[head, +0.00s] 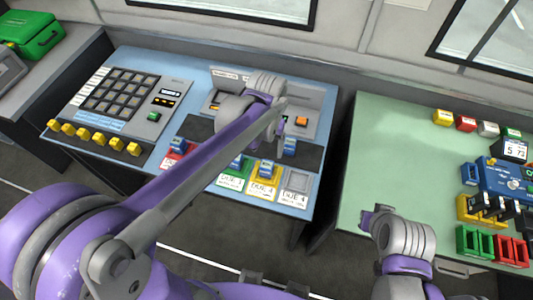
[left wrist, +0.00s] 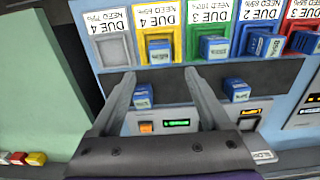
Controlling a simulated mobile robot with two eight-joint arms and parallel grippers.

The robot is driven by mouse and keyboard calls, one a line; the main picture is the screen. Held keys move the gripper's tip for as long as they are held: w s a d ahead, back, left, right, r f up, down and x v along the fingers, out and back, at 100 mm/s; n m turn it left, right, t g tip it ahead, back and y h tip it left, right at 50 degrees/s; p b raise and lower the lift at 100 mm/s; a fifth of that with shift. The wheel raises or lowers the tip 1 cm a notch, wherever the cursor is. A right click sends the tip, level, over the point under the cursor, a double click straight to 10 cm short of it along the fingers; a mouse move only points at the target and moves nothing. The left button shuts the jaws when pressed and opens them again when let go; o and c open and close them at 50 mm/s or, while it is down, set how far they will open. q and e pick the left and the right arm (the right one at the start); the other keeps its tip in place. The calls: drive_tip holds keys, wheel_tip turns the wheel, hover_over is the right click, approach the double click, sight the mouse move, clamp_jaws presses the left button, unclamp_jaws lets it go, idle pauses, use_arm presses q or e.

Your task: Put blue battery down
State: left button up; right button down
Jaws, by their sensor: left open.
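My left gripper (left wrist: 159,74) is open over the front of the blue desk; in the head view its arm crosses the desk. A blue battery (left wrist: 143,96) stands on the dark strip, seen between the spread fingers with gaps beside it; it also shows in the head view (head: 290,145). Another blue battery (left wrist: 236,90) stands on the strip outside the fingers. More blue batteries are at the yellow slot (left wrist: 160,55), green slot (left wrist: 215,47), blue slot (left wrist: 262,44) and red slot. The grey slot (left wrist: 113,50) looks empty. My right gripper (head: 375,215) is over the green table; its jaw opening is unclear.
The green table (head: 385,135) right of a gap holds coloured blocks at the back (head: 465,123), and a blue device (head: 505,180) with coloured bins at the right. A keypad panel (head: 120,100) and yellow knobs (head: 98,137) are on the desk's left. The green table's middle is clear.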

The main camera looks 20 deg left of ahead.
use_arm(q)
drive_tip(key=s+a+t, duration=0.5)
drive_tip(key=s+a, duration=0.1)
drive_tip(key=s, duration=0.6)
drive_tip(key=shift+s+a+t, duration=0.3)
drive_tip(key=shift+a+t, duration=0.05)
drive_tip(key=shift+t, duration=0.05)
idle(0.6)
